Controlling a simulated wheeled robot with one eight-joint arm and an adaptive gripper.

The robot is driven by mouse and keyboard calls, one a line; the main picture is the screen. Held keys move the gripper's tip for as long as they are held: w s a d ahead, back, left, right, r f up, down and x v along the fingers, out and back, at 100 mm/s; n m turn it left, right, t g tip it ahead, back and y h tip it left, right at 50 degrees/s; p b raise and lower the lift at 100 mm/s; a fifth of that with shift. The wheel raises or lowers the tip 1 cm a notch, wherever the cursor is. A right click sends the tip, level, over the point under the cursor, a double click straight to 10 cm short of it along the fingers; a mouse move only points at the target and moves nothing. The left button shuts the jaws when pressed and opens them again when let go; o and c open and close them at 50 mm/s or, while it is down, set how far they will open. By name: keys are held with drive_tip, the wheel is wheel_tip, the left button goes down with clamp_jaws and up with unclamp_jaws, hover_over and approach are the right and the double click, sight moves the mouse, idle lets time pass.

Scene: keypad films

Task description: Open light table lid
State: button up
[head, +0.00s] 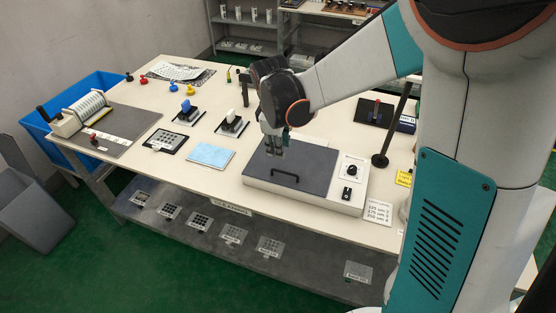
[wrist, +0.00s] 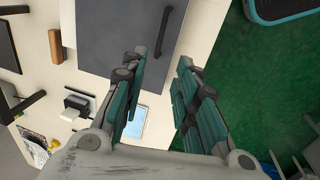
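The light table (head: 318,199) is a white box on the workbench, with a knob and a switch on its right side. Its dark grey lid (head: 312,166) lies flat and closed; it also shows in the wrist view (wrist: 112,38). A black bar handle (head: 285,176) sits near the lid's front edge and appears at the top middle of the wrist view (wrist: 163,32). My gripper (head: 275,151) is above the lid, pointing down, near the handle. In the wrist view its two fingers (wrist: 158,72) are apart with nothing between them. The handle lies beyond the fingertips, seemingly untouched.
A blue pad (head: 211,156) and a dark sheet with a grid (head: 166,140) lie left of the light table. A black post (head: 381,160) stands behind its right side. The bench's front edge is close to the light table. A lower shelf (head: 190,222) holds several films.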

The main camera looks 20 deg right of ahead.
sight(281, 171)
drive_tip(key=f+b, duration=0.1)
drive_tip(key=f, duration=0.3)
drive_tip(key=w+d+f+b, duration=0.1)
drive_tip(key=f, duration=0.3)
drive_tip(key=w+f+b, duration=0.1)
drive_tip(key=f, duration=0.3)
drive_tip(key=shift+d+f+b, duration=0.15)
drive_tip(key=shift+d+b, duration=0.1)
drive_tip(key=shift+b, duration=0.05)
clamp_jaws()
